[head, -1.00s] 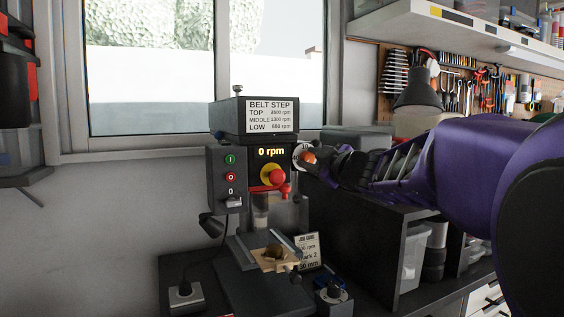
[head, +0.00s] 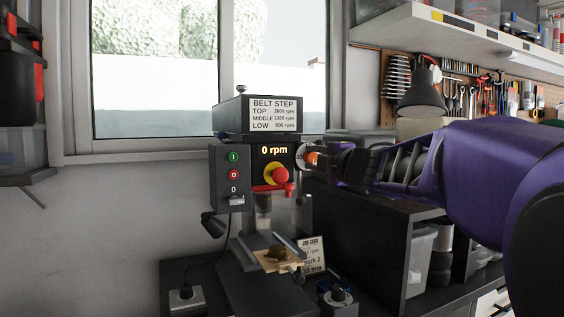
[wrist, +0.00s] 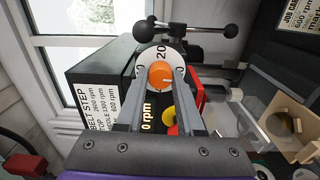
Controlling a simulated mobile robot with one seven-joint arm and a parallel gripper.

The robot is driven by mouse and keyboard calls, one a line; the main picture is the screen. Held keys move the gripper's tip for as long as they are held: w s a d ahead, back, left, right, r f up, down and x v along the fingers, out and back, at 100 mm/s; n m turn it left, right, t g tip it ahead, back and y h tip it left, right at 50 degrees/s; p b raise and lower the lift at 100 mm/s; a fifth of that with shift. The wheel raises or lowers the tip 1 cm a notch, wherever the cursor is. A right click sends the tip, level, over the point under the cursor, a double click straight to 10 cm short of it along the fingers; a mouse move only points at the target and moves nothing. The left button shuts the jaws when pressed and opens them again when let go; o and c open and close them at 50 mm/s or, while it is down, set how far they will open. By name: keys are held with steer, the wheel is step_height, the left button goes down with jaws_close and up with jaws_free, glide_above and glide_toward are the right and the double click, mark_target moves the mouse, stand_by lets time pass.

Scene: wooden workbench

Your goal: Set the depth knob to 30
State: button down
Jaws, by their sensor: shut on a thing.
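The depth knob (wrist: 161,77) is orange and sits on a round white dial (wrist: 150,57) on the side of the drill press. A "20" shows near the top of the dial; the lower dial is partly hidden by my fingers, and I cannot tell the exact setting. In the head view the orange knob (head: 313,159) shows at the right of the press head. My gripper (wrist: 162,84) has one finger on each side of the knob and is shut on it. It also shows in the head view (head: 322,161), reaching in from the right.
The drill press (head: 270,118) reads 0 rpm and has a red and yellow stop button (head: 278,175). Below, a wooden workpiece (wrist: 283,127) sits in the vise, with a job card (head: 311,255) beside it. A ball-ended handle (wrist: 185,30) stands close beyond the dial.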

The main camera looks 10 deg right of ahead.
stand_by(0.3)
steer(key=c, duration=0.5)
jaws_free()
steer(key=shift+s, duration=0.1)
